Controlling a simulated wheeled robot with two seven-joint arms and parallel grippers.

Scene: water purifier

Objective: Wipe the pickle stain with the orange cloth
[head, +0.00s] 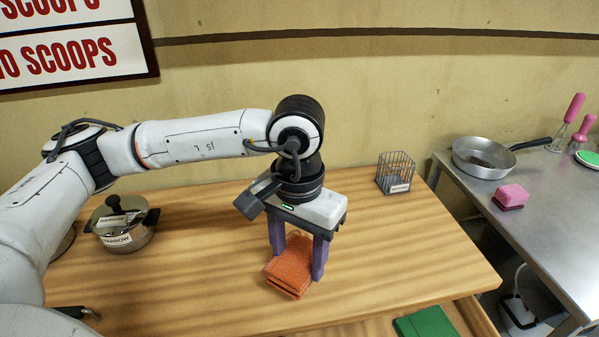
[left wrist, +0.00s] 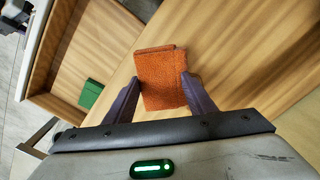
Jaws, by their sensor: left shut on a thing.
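My left gripper (head: 298,264) points down over the wooden table, its two purple fingers on either side of the folded orange cloth (head: 286,275). It is shut on the cloth. In the left wrist view the cloth (left wrist: 161,78) shows between the fingertips (left wrist: 162,84), reaching out beyond them. The cloth is close to the tabletop; I cannot tell whether it touches it. I see no pickle stain; the cloth, gripper and arm hide part of the table. My right gripper is not in view.
A lidded pot (head: 124,236) stands at the table's left and a wire basket (head: 396,173) at the back right. A green object (head: 426,322) lies in an open drawer at the front. A metal side table (head: 540,220) holds a pan (head: 484,160) and pink sponge (head: 511,196). Table right of the cloth is clear.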

